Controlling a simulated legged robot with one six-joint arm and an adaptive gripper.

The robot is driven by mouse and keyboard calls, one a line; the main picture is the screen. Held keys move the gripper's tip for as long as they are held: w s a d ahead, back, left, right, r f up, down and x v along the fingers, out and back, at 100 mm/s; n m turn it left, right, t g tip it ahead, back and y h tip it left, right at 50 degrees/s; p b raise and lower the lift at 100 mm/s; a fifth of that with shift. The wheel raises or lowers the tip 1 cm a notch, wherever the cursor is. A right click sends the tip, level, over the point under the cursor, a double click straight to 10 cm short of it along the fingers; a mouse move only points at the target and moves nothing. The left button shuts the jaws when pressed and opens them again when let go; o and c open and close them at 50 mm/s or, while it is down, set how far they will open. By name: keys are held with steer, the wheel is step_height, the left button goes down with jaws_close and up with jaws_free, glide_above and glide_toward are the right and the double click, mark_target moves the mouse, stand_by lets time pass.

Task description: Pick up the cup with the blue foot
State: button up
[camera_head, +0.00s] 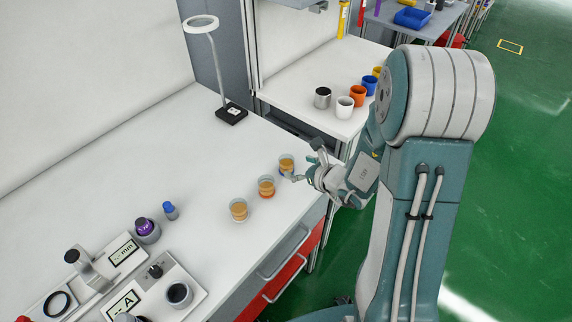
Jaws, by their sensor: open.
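Three small clear cups with amber contents stand in a slanting row near the front edge of the white bench. The far cup (287,161) is closest to my gripper (302,162). The middle cup (266,186) has a red-orange foot. The near cup (239,209) has a pale foot.
A ring lamp (202,27) stands at the back of the bench. Measuring devices (125,300), a blue-capped bottle (170,211) and a purple-topped jar (147,230) are at the near left. Several mugs (345,107) stand on the farther bench. The middle of the bench is clear.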

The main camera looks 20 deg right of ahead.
mark_target(292, 164)
steer(key=x, duration=0.5)
steer(key=shift+w+f, duration=0.15)
steer(key=c, duration=1.2)
